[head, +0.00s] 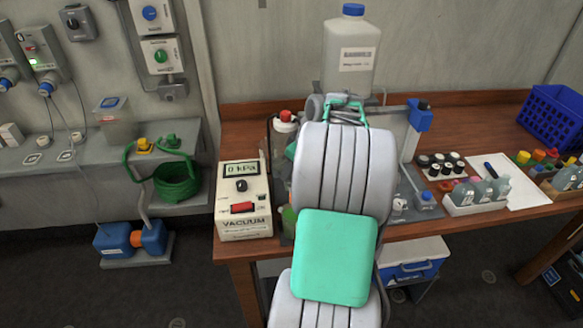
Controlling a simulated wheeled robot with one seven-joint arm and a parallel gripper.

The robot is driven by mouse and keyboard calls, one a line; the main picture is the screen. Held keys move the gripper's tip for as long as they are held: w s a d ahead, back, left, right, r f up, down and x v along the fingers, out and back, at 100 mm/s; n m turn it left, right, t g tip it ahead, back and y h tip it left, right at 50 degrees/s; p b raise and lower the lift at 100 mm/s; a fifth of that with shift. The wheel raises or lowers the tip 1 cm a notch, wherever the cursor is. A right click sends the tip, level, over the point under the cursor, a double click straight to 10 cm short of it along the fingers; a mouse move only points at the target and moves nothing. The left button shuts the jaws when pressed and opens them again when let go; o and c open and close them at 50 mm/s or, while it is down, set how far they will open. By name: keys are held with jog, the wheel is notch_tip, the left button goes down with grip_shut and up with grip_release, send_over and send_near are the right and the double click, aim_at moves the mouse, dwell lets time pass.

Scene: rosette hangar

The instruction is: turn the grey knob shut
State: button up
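No knob that I can tell is the grey one shows clearly; it may be hidden behind my arm. The vacuum box (244,212) on the bench reads 0 kPa and has a small dark knob (241,185) above a red switch. A dark knob (73,22) also sits on a grey wall box at the upper left. My grey and green arm fills the middle of the view. My gripper (346,112) seems to be the green part beyond the arm, near the bottle; its fingers are too hidden to tell whether they are open or shut.
A large blue-capped bottle (351,50) stands behind my arm. A red-capped bottle (284,135) is to its left. A clear stand with a blue clamp (419,115), dark-capped vials (440,165), reagent bottles (478,194) and a blue basket (553,115) are to the right.

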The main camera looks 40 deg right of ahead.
jog(key=shift+c, duration=0.3)
grip_shut()
jog(key=shift+m+b, duration=0.3)
jog(key=shift+a+f+m+h+b, duration=0.15)
jog(key=shift+m+h+b, duration=0.45)
jog(key=shift+m+b, duration=0.5)
jog(key=m+h+b, duration=0.1)
jog(key=m+b, duration=0.1)
jog(key=m, duration=0.1)
jog(key=shift+w+m, duration=0.1)
jog(key=shift+m, duration=0.3)
jog(key=m+h+b, duration=0.1)
jog(key=m, duration=0.1)
jog(key=m+g+h, duration=0.1)
jog(key=m, duration=0.2)
jog(key=shift+w+a+m+g+b, duration=0.1)
jog(key=shift+a+m+g+b, duration=0.1)
jog(key=shift+m+g+b, duration=0.15)
jog(key=m+g, duration=0.1)
jog(key=m, duration=0.1)
jog(key=m+g+h, duration=0.1)
jog(key=m, duration=0.2)
jog(key=shift+w+r+m, duration=0.1)
jog(key=shift+r+m, duration=0.1)
jog(key=shift+m, duration=0.15)
jog(key=shift+p, duration=0.3)
